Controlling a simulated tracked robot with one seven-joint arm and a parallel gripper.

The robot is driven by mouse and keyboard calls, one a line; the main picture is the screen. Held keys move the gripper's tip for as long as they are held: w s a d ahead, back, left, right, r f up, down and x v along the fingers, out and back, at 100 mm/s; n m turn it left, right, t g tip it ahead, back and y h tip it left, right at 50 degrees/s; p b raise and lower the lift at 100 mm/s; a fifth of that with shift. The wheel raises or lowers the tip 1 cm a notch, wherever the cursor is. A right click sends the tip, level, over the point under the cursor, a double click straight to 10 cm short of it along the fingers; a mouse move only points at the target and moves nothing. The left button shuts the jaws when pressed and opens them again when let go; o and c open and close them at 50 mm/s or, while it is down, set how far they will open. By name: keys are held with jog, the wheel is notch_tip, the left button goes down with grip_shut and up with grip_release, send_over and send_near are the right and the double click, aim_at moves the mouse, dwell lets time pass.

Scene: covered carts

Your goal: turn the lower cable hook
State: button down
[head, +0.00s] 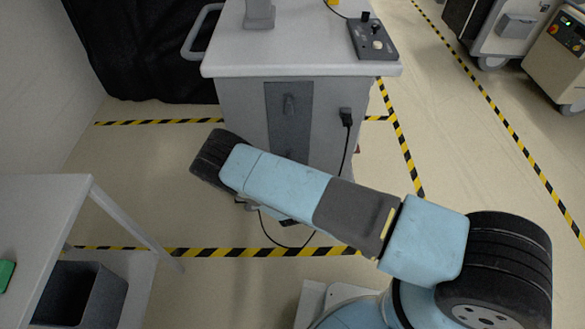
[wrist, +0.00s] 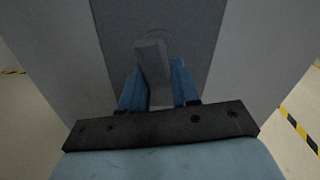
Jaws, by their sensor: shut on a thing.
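My gripper (wrist: 157,88) shows in the wrist view with its two blue fingers on either side of a grey cable hook (wrist: 151,60). The fingers are shut on the hook, which stands out from a dark grey panel (wrist: 186,36). In the head view the same kind of panel (head: 275,120) is on the front of a grey cart, with one grey hook (head: 289,104) high on it. The panel's lower part and my gripper are hidden behind my arm there, so the held hook does not show.
The cart's pale top (head: 300,62) carries a control box (head: 374,42). A black plug (head: 346,116) hangs on its front, with a black cable (head: 344,155) running down. A white table (head: 40,215) and grey bin (head: 85,295) stand at left.

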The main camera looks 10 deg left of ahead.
jog(key=shift+s+f+m, duration=0.1)
jog(key=shift+m, duration=0.9)
jog(key=c, duration=0.9)
grip_release()
jog(key=shift+a, duration=0.1)
jog(key=v, duration=1.3)
jog(key=shift+s, duration=0.4)
